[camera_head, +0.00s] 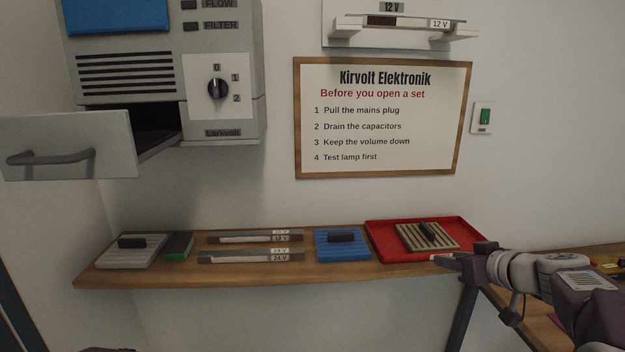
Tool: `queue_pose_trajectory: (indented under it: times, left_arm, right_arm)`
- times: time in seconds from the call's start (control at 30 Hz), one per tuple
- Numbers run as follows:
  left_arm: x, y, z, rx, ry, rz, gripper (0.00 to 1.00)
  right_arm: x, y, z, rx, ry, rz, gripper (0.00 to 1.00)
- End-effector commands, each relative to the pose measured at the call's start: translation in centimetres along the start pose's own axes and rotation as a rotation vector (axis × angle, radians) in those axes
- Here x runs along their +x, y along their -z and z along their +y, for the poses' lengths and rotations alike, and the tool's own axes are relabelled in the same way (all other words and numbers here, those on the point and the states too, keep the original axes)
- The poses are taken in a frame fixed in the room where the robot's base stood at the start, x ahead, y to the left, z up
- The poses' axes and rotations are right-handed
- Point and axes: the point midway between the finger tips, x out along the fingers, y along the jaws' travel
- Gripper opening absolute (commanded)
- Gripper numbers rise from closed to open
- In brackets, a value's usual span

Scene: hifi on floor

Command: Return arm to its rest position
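My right arm comes in from the right, and its gripper (446,260) is at the front right edge of the red tray (385,250). Its fingers point left and show almost edge-on, so I cannot tell whether they are open or shut. I also cannot tell whether they touch the tray. Nothing is clearly seen held in them. A beige slatted filter (412,238) with a dark handle lies in the tray, apart from the gripper. My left gripper is out of view.
The wooden shelf (190,275) also holds a grey filter (150,255), a green block (180,245), labelled strips (235,258) and a blue filter (345,250). Upper left, a grey unit's drawer (90,145) stands open. A wall sign (380,120) hangs above. The space before the shelf's left half looks clear.

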Motion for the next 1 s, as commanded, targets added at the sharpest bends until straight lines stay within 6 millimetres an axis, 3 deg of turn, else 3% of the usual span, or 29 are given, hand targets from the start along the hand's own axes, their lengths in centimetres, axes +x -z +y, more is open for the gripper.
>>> queue_pose_trajectory:
  times: [0.17,0.33,0.47,0.57,0.63,0.73,0.83,1.0]
  left_arm:
    - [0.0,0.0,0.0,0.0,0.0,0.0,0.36]
    - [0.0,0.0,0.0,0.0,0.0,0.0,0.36]
    - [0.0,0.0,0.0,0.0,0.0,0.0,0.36]
    - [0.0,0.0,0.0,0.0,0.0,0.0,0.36]
    - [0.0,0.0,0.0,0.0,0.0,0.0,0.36]
    - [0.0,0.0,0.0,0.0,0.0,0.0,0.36]
    - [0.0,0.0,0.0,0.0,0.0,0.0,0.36]
    - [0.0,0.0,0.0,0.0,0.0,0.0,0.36]
  right_arm:
    - [2.0,-1.5,-5.7,-0.061,0.114,-0.06,0.36]
    - [3.3,-6.2,-12.1,-0.141,0.234,-0.198,0.36]
    - [2.9,-13.1,-17.8,-0.175,0.323,-0.402,0.36]
    - [0.5,-21.1,-21.4,-0.183,0.341,-0.642,0.36]
    - [-2.1,-26.9,-21.9,-0.165,0.279,-0.817,0.36]
    - [-5.0,-31.7,-20.1,-0.066,0.117,-0.955,0.36]
    - [-5.8,-33.1,-18.6,0.05,-0.016,-0.985,0.36]
    - [-5.4,-32.9,-18.2,0.203,-0.115,-0.962,0.36]
